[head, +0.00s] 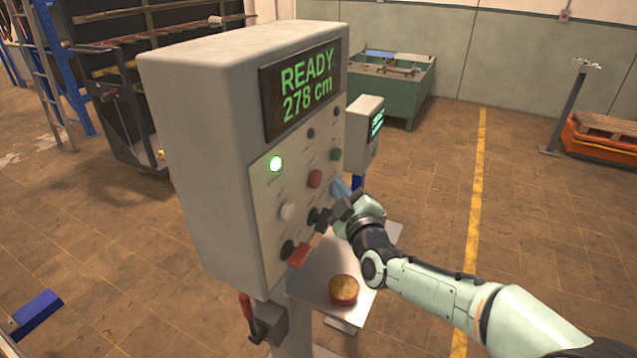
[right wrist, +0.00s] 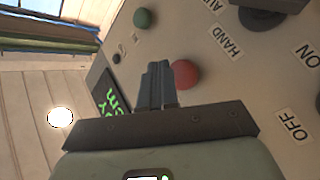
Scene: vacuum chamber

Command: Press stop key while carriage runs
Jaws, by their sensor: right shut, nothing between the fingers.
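A grey control cabinet (head: 205,150) carries a display (head: 303,88) reading "READY 278 cm" in green. On its sloping panel are a lit green lamp (head: 276,164), a red button (head: 315,179), a green button (head: 336,154) and a white button (head: 287,211). My right gripper (head: 339,188) is shut and empty, close to the panel, right of and slightly below the red button. In the right wrist view its fingers (right wrist: 157,72) are together just beside the red button (right wrist: 186,74); I cannot tell if they touch it. No carriage is clearly identifiable. My left gripper is out of view.
Black knobs and a red-handled switch (head: 299,256) sit low on the panel. A shelf (head: 325,275) below holds a round brown-and-red item (head: 344,290). A smaller display box (head: 363,130) stands behind. Floor with a yellow line (head: 476,180) lies open to the right.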

